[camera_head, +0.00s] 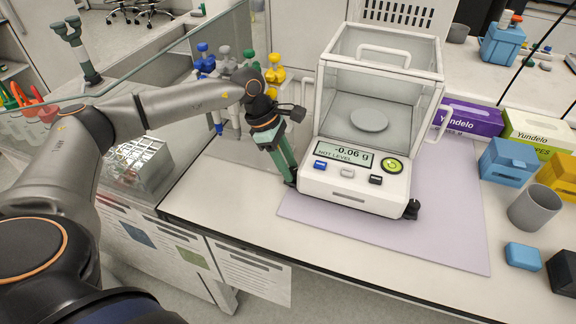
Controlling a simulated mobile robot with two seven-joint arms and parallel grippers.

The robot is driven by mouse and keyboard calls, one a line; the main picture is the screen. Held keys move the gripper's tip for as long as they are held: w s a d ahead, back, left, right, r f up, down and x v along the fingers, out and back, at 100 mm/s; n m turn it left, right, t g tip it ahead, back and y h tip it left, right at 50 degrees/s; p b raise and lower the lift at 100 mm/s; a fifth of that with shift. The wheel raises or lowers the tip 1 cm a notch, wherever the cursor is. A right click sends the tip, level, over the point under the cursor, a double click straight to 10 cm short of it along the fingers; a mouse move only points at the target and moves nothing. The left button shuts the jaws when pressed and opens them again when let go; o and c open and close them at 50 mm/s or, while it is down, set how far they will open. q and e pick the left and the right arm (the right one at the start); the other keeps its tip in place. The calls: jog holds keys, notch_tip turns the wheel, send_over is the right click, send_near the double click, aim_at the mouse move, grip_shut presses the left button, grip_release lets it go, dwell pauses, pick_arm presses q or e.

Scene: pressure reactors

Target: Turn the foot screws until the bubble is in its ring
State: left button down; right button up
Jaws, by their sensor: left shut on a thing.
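The balance (340,187) is a white instrument with a clear glass draft shield and a round pan (369,120). Its display (345,153) reads "-0.06 g" and "NOT LEVEL". The round yellow-green bubble level (392,165) is right of the display; the bubble's exact place against the ring is too small to tell. A black foot screw (412,209) shows at the front right corner. My left gripper (290,178) reaches down at the front left corner, its fingers shut on the left foot screw, which they mostly hide. My right gripper is out of view.
The balance stands on a pale purple mat (455,240). Coloured pipettes (275,72) stand behind my left arm. Purple (470,118) and green (540,130) boxes, blue boxes and a grey cup (534,207) are at the right. The bench's front edge is close.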

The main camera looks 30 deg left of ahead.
pick_arm(q)
jog(key=c, duration=0.5)
grip_release()
jog(key=v, duration=1.2)
jog(key=shift+s+a+r+b, duration=0.15)
jog(key=shift+r+b, duration=0.1)
jog(key=shift+b, duration=0.1)
